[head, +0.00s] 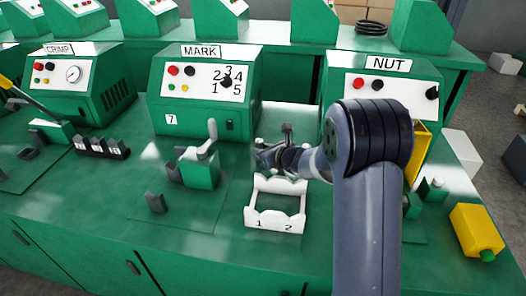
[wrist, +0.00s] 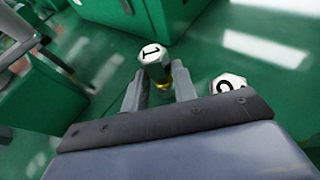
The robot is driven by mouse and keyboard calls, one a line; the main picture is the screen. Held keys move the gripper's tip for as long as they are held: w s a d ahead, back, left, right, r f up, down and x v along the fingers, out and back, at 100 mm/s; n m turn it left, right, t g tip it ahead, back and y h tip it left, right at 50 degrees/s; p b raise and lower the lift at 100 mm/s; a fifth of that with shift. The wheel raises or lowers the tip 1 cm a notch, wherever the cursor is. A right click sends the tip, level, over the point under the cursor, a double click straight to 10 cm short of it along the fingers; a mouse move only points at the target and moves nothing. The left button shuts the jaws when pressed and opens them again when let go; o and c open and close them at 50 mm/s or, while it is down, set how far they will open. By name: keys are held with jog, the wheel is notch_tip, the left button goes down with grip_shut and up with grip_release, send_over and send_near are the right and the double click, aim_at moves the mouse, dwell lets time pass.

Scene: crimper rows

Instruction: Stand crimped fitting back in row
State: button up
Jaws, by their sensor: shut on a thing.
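My gripper (wrist: 158,88) is shut on a fitting (wrist: 152,56) with a white hexagonal end marked 1 and a brass-coloured part below it. In the wrist view the fitting sits between the two grey fingers. A second white hexagonal end (wrist: 227,84) shows to the right, partly hidden by my gripper body; its mark is cut off. In the head view my gripper (head: 268,155) is above and behind a white rack (head: 275,222) marked 1 and 2. The held fitting is too small there to make out clearly.
The MARK machine (head: 205,95) stands behind to the left, the NUT machine (head: 345,75) to the right. A green clamp with a grey lever (head: 200,170) stands left of the rack. A yellow block (head: 475,230) lies at the right. The green bench front is clear.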

jog(key=shift+f, duration=0.15)
jog(key=o, duration=0.7)
jog(key=shift+o, duration=0.2)
jog(key=shift+r, duration=0.3)
jog(key=v, duration=1.2)
jog(key=shift+f, duration=0.2)
